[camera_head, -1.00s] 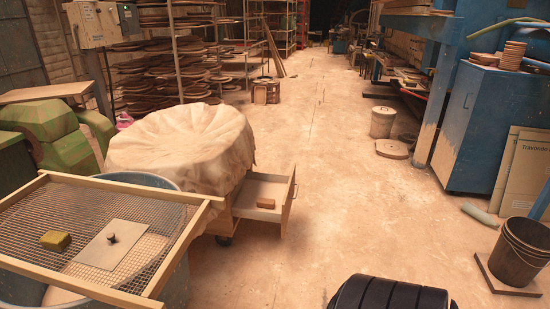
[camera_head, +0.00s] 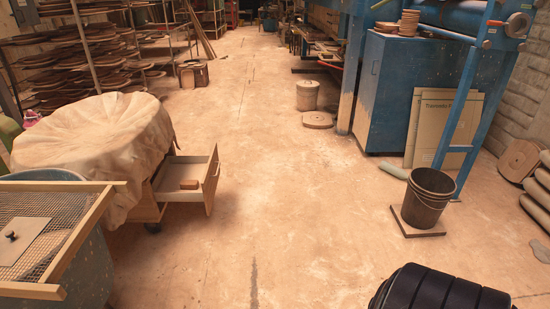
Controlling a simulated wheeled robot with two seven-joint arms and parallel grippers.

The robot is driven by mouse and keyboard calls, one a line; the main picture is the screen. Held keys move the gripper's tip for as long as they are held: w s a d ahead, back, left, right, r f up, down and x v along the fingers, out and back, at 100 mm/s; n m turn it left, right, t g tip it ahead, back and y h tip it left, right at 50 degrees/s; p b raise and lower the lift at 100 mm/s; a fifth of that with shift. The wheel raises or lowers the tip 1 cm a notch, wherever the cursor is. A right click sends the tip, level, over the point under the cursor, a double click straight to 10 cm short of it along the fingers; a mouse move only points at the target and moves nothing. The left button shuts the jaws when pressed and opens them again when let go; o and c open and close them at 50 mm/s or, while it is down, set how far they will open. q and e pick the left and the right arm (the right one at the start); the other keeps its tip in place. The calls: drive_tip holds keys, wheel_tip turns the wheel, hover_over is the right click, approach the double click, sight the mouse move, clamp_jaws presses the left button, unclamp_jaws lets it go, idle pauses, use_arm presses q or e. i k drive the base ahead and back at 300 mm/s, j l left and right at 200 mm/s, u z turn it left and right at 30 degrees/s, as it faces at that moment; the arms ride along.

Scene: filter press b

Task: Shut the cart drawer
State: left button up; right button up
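The cart (camera_head: 148,207) stands at the left under a draped beige cloth (camera_head: 92,140). Its drawer (camera_head: 211,180) is pulled open toward the right, with the front panel standing clear of the cart body. A dark ribbed part at the bottom right seems to be part of my own body. Neither of my grippers shows in the view.
A blue tub (camera_head: 85,265) with a wood-framed mesh screen (camera_head: 88,232) stands in front of the cart at the lower left. A dark bucket (camera_head: 428,197) sits on a board at the right. The floor (camera_head: 270,180) between is clear.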

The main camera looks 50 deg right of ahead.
sight(166, 187)
drive_tip(key=i+l+z, duration=0.45)
drive_tip(key=i+z, duration=0.25)
drive_tip(key=i+l+z, duration=0.1)
drive_tip(key=i+z, duration=0.25)
drive_tip(key=k, duration=0.1)
